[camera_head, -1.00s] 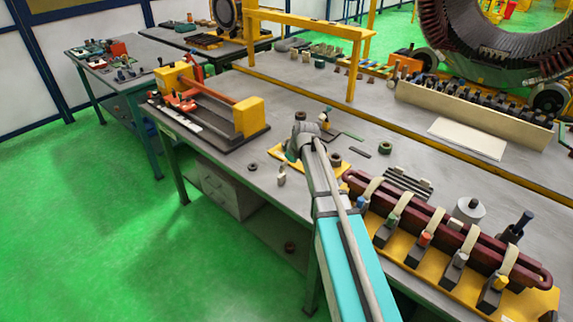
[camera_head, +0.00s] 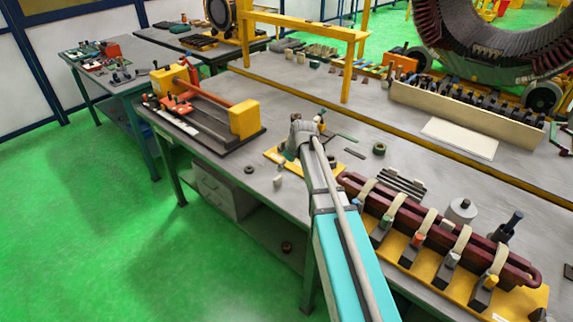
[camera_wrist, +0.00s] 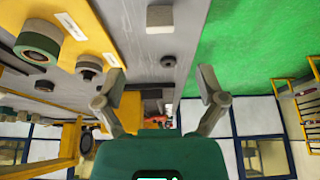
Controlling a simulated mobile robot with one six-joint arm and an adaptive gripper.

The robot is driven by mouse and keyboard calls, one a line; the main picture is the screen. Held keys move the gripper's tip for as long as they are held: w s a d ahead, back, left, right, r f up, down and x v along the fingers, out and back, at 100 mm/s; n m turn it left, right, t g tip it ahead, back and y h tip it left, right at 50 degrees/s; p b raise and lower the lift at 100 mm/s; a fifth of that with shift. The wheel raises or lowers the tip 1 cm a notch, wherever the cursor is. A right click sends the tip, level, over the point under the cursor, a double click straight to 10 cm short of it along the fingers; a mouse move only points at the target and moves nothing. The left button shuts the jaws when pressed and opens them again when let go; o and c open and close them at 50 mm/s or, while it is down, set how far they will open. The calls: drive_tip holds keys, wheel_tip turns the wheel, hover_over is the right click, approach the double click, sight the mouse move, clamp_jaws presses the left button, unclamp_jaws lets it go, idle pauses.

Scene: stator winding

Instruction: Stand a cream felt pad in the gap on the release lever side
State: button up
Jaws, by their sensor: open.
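A small cream block (camera_head: 278,181), which may be a felt pad, stands on the bench near its front edge. In the wrist view a pale block (camera_wrist: 161,15) lies on the grey bench top, beyond my fingers. My gripper (camera_wrist: 161,86) is open with nothing between its fingertips; in the head view my own wrist mostly hides it. A dark red coil (camera_head: 520,268) lies in a yellow fixture with several strap clamps, front right. Another fixture (camera_head: 207,115), with a red bar between yellow blocks, stands at the left. I cannot tell which part is the release lever or the gap.
A dark ring (camera_head: 249,170) lies near the cream block, and a green ring (camera_head: 379,149) farther right. A white cylinder (camera_head: 461,210) and a dark post (camera_head: 508,226) stand behind the coil. A yellow gantry (camera_head: 300,27) rises at the back. The middle of the bench is mostly clear.

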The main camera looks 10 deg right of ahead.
drive_tip(key=s+a+m+g+h, duration=0.1)
drive_tip(key=s+m+g, duration=0.1)
drive_tip(key=s, duration=1)
drive_tip(key=s+a+f+m+g+h, duration=0.1)
drive_tip(key=s+m, duration=0.4)
drive_tip(key=s, duration=0.8)
drive_tip(key=shift+s+a+f+g+h, duration=0.2)
drive_tip(key=shift+a+g+h, duration=0.05)
drive_tip(key=shift+g+h, duration=0.15)
drive_tip(key=c, duration=0.4)
drive_tip(key=shift+c, duration=0.3)
drive_tip(key=shift+a, duration=0.1)
